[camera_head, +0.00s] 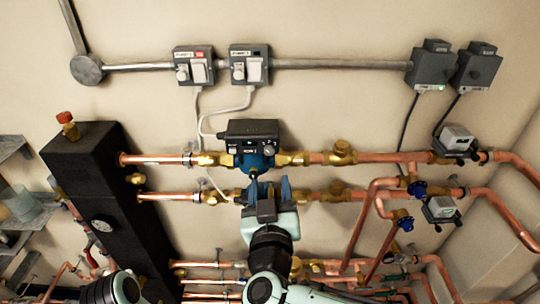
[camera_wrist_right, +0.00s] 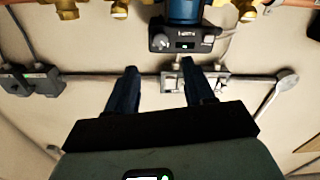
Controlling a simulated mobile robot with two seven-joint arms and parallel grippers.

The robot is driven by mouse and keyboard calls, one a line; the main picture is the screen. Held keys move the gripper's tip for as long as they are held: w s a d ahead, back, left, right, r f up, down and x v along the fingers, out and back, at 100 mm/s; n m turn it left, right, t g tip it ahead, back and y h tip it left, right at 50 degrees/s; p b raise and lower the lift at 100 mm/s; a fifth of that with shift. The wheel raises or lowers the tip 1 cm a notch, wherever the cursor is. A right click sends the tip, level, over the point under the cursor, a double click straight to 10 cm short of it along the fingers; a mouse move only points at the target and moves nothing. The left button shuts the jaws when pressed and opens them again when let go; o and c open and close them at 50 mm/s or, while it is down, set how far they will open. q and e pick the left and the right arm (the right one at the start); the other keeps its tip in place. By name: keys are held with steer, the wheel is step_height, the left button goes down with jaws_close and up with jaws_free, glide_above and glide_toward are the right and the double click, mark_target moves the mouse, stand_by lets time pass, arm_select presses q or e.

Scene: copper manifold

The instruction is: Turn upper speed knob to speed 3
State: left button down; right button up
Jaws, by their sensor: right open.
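The upper pump has a black control box (camera_head: 252,131) with a small display, above a blue body, on the upper copper pipe. A round pale knob (camera_head: 268,150) sits on the box's right side. In the upside-down right wrist view the knob (camera_wrist_right: 160,42) is at the left of the box (camera_wrist_right: 184,38). Its setting is too small to read. My right gripper (camera_head: 270,188) is open and empty, its blue fingers pointing up, below the box in the head view. The fingers (camera_wrist_right: 158,68) look apart from the knob. My left gripper is not in view.
Brass fittings (camera_head: 292,158) flank the pump on the upper pipe. A lower copper pipe (camera_head: 170,197) passes behind my right gripper. White cables (camera_head: 228,109) hang from two wall switches (camera_head: 250,66). A black column (camera_head: 115,205) stands left. Grey boxes (camera_head: 433,68) are at upper right.

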mark_target(270, 152)
steer(key=w+p, duration=0.1)
steer(key=w, duration=0.9)
steer(key=shift+w+a, duration=0.1)
steer(key=shift+w, duration=0.15)
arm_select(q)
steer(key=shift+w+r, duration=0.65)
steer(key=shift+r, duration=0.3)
arm_select(e)
jaws_close()
